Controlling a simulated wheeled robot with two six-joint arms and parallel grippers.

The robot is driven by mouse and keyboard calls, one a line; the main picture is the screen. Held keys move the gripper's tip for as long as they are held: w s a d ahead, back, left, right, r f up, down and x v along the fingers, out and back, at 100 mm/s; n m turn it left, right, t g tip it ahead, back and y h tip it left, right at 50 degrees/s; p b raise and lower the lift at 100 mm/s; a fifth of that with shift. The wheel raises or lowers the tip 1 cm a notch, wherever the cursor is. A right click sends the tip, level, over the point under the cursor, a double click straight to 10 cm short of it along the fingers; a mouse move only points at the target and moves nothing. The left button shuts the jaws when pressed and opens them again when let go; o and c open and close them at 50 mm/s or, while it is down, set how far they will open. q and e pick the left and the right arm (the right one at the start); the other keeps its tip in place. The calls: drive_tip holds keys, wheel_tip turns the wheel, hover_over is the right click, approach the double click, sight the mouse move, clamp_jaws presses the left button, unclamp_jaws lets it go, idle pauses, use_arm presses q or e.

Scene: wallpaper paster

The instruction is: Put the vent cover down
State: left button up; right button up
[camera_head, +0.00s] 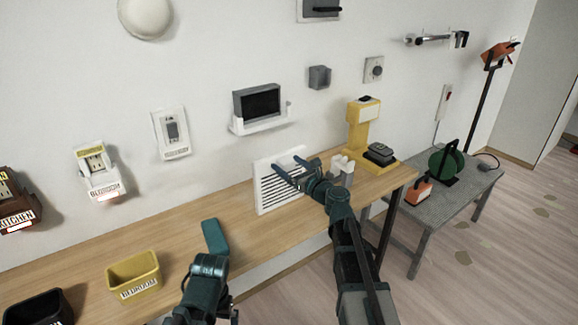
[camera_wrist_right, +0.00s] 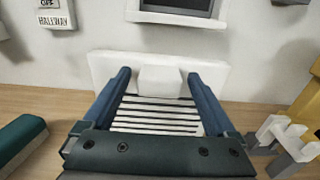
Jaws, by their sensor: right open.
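The vent cover (camera_head: 268,198) is a white slatted panel. It stands upright on the wooden table, near or against the wall. It also shows in the right wrist view (camera_wrist_right: 105,66), with a white block-like handle (camera_wrist_right: 160,80) in its upper middle. My right gripper (camera_head: 287,166) is open in front of the cover. Its two fingers (camera_wrist_right: 158,84) lie on either side of the handle, with gaps between them and it. My left gripper (camera_head: 214,240) is over the table's front, left of the cover; its jaw opening is not clear.
A yellow bin (camera_head: 133,275) and a black bin (camera_head: 38,309) are at the table's left. A yellow stand (camera_head: 362,130) and a small white-grey holder (camera_head: 341,168) are right of the cover. A screen on a shelf (camera_head: 258,108) hangs above. The wooden table (camera_head: 180,225) is bare in the middle.

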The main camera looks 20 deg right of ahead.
drive_tip(key=v, duration=1.2)
drive_tip(key=shift+r, duration=0.1)
drive_tip(key=x, duration=1.2)
drive_tip(key=shift+w+f+b, duration=0.1)
drive_tip(key=shift+f+b, duration=0.15)
drive_tip(key=shift+b, duration=0.1)
drive_tip(key=shift+r, duration=0.2)
drive_tip(key=shift+f, duration=0.1)
